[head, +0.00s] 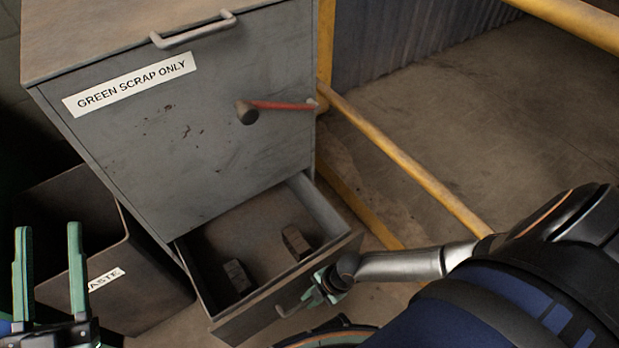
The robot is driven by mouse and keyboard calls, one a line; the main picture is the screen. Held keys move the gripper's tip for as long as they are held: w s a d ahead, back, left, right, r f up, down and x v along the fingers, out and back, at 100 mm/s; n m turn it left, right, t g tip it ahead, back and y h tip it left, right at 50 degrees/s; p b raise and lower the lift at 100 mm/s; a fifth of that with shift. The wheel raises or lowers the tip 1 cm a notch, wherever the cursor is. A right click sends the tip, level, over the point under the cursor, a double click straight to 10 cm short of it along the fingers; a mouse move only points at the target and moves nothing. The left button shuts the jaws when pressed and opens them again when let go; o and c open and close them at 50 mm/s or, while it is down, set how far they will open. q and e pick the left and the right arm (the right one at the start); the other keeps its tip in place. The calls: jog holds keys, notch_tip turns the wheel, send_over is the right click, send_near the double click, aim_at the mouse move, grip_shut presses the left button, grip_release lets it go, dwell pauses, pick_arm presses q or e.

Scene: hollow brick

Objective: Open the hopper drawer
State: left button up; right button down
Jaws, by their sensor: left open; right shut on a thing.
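The grey hopper cabinet (180,130) carries a label reading "GREEN SCRAP ONLY". Its drawer (228,334) at the bottom is pulled out, and two small dark blocks lie inside, one at the left (236,276) and one at the right (295,241). My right gripper (312,296) is at the drawer's front and shut on the drawer handle (288,308), part of which it hides. My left gripper (48,262) is open and empty at the lower left, in front of the waste bin.
A dark bin (75,290) with a partly hidden label ending in "ASTE" stands left of the cabinet. A red-handled lever (280,104) sticks out of the cabinet front. A yellow railing (405,165) runs along the right, with bare floor (480,130) beyond it.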

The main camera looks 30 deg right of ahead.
jog(key=c, duration=0.8)
grip_release()
jog(key=shift+c, duration=0.2)
jog(key=shift+r, duration=0.1)
jog(key=shift+d+r, duration=0.1)
jog(key=shift+r, duration=0.1)
jog(key=shift+p+v, duration=0.75)
jog(key=shift+v, duration=0.45)
pick_arm(q)
notch_tip(320, 180, down, 14)
jog(key=w+a+n+g+y+p, duration=0.1)
jog(key=w+n+g+y, duration=0.1)
jog(key=n+g+y, duration=0.3)
jog(key=s+f+g+p, duration=0.1)
jog(key=s+f+g, duration=0.2)
jog(key=f, duration=0.3)
jog(key=s+f+g+y+p, duration=0.1)
jog(key=s+f+g, duration=0.2)
jog(key=f, duration=0.4)
jog(key=shift+g, duration=0.3)
pick_arm(e)
jog(key=v, duration=0.9)
jog(key=shift+r, duration=0.2)
pick_arm(q)
jog(key=shift+s, duration=0.15)
pick_arm(e)
jog(key=shift+s+d, duration=0.15)
jog(key=shift+s, duration=0.05)
